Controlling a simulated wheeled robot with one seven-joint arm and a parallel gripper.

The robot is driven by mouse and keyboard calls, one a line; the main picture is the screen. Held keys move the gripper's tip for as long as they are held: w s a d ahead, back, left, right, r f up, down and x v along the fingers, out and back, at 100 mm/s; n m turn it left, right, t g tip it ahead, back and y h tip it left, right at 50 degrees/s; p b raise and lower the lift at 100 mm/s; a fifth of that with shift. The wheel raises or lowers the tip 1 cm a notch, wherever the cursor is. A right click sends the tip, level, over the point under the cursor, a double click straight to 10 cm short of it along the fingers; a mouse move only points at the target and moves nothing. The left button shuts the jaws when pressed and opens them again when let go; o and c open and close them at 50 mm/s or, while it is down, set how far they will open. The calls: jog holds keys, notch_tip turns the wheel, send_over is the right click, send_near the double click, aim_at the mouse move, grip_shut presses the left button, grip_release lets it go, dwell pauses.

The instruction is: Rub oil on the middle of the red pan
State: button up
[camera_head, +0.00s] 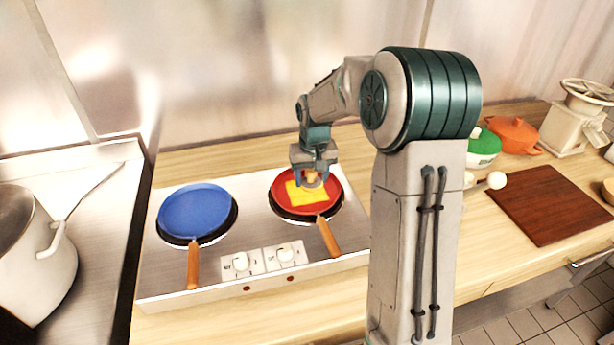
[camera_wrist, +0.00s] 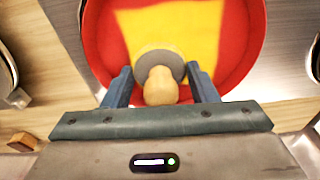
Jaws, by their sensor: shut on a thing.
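The red pan (camera_head: 326,208) sits on the right burner of the hob, its wooden handle pointing to the front right. A yellow patch (camera_head: 296,193) lies on the middle of the pan. My gripper (camera_head: 312,182) points down over the pan and is shut on a tool with a wooden knob (camera_wrist: 160,86) and a grey round part (camera_wrist: 157,61). In the wrist view the tool is between my fingers, over the near part of the yellow patch (camera_wrist: 190,30). The tool's underside is hidden, so I cannot tell whether it touches the pan.
A blue pan (camera_head: 195,212) is on the left burner, beside two white knobs (camera_head: 285,252). A large pot (camera_head: 35,262) stands far left.

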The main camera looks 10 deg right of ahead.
jog(key=shift+a, duration=1.6)
jog(key=shift+a+r, duration=0.2)
notch_tip(320, 180, up, 8)
jog(key=p, duration=0.4)
jog(key=shift+f+p, duration=0.15)
jog(key=shift+p, duration=0.25)
